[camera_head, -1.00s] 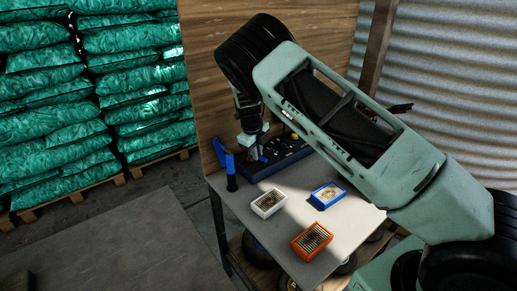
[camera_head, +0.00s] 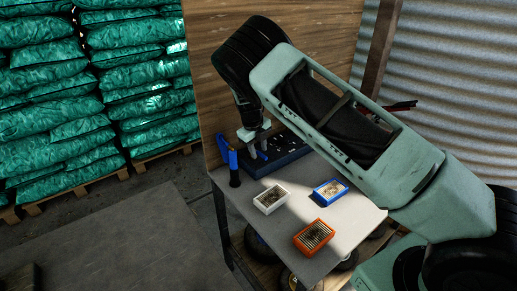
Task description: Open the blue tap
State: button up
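A dark blue block (camera_head: 287,153) sits at the back of the small table, partly hidden by my arm. A small blue piece (camera_head: 262,155), which looks like the blue tap's lever, shows at its left end, just below my gripper (camera_head: 258,146). My gripper points down with its two pale fingers a little apart, and nothing is seen held. The fingertips are at or just above the blue piece; I cannot tell whether they touch it. The lever's exact position is too small to make out.
A blue and black upright object (camera_head: 234,167) stands at the table's left edge, close to my gripper. White (camera_head: 271,199), blue (camera_head: 330,192) and orange (camera_head: 314,236) framed boxes lie on the grey tabletop (camera_head: 285,225). A wooden panel (camera_head: 215,60) rises behind.

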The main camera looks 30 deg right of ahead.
jog(key=s+a+r+b, duration=0.1)
jog(key=a+r+b, duration=0.1)
jog(key=r, duration=1.5)
jog(key=shift+a, duration=0.65)
